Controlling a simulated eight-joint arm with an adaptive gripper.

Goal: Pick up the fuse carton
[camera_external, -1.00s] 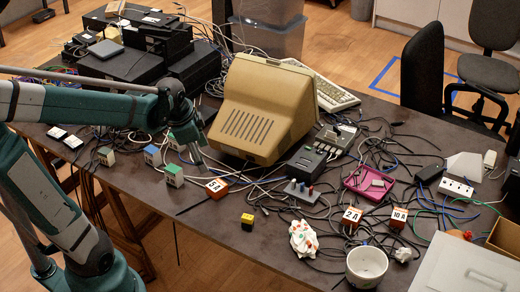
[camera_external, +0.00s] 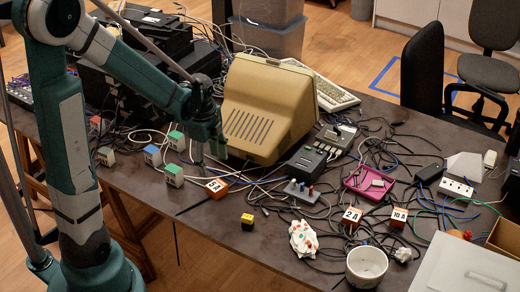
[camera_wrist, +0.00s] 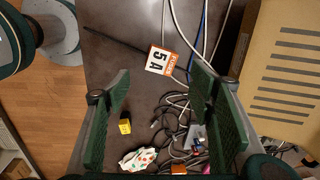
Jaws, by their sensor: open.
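Three small orange-and-white cartons stand on the dark table, marked 5 A (camera_external: 216,188), 2 A (camera_external: 351,215) and 10 A (camera_external: 398,216). I cannot tell from the marks alone which is meant by the fuse carton. In the wrist view the 5 A carton (camera_wrist: 161,61) lies ahead between my fingers, its label face up to the camera. My gripper (camera_external: 208,155) is open and empty, above and a little behind the 5 A carton. Its green finger pads (camera_wrist: 158,82) stand well apart in the wrist view, with nothing between them touching.
A beige monitor (camera_external: 262,110) stands close to the right of my gripper. Relay-like blocks (camera_external: 173,174) with green and blue tops are at left. A yellow block (camera_external: 247,222), a spotted white cloth (camera_external: 303,239) and a white cup (camera_external: 366,266) lie in front. Loose cables cover much of the table.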

